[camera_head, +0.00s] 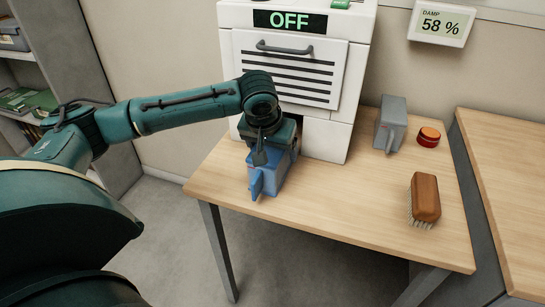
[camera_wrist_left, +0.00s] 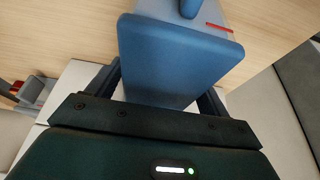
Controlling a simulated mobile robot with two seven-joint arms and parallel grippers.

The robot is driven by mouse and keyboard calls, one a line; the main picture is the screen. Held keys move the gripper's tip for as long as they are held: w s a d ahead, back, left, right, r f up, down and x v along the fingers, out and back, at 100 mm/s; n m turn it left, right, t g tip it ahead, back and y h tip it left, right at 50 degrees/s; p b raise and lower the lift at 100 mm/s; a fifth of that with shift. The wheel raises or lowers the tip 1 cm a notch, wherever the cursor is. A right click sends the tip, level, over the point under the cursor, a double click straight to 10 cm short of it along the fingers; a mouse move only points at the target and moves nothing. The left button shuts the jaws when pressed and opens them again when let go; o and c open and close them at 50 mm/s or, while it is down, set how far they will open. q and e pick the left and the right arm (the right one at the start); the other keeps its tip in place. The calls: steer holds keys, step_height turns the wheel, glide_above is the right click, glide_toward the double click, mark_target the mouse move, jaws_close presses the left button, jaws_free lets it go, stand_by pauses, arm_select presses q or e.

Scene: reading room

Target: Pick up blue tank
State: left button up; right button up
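The blue tank (camera_head: 268,174) stands on the wooden table, in front of the white cabinet machine. A lighter blue handle-like part sticks out at its front. My left gripper (camera_head: 268,150) is directly over the tank, pointing down, and hides part of its top. In the left wrist view the tank (camera_wrist_left: 172,58) lies between the two dark fingers of my left gripper (camera_wrist_left: 162,95). Small pale gaps show between the fingers and the tank's sides, so the gripper looks open around it. My right gripper is in neither view.
The white machine (camera_head: 352,95) with an "OFF" display stands right behind the tank. A grey tank (camera_head: 390,122), a red-orange round tin (camera_head: 428,137) and a brown brush (camera_head: 425,197) sit to the right on the table (camera_head: 335,205). The table's front left edge is close to the tank.

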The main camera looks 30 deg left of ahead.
arm_select(q)
steer(key=c, duration=1.4)
steer(key=shift+o, duration=0.2)
steer(key=shift+r, duration=0.1)
steer(key=shift+r, duration=0.1)
